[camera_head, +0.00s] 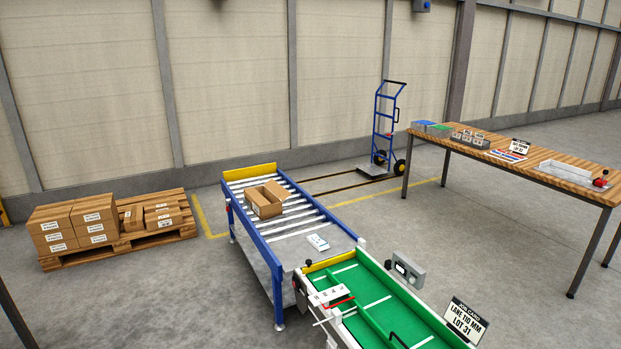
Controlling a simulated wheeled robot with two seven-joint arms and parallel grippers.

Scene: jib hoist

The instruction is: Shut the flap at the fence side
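An open cardboard carton (266,201) sits on the roller conveyor (277,237), toward its far end. Its top is open, with flaps standing up or out along its sides. I cannot tell clearly how each flap is angled. A yellow plate (249,173) stands across the far end of the conveyor, and the carton is a little apart from it. Nothing in view is plainly marked as the fence. Neither of my grippers is in view.
A green lane bench (370,303) with a job card (467,319) stands close at the front right. A small white item (318,242) lies at the conveyor's near end. A pallet of cartons (120,241), a blue hand truck (387,125) and a wooden table (560,180) stand around.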

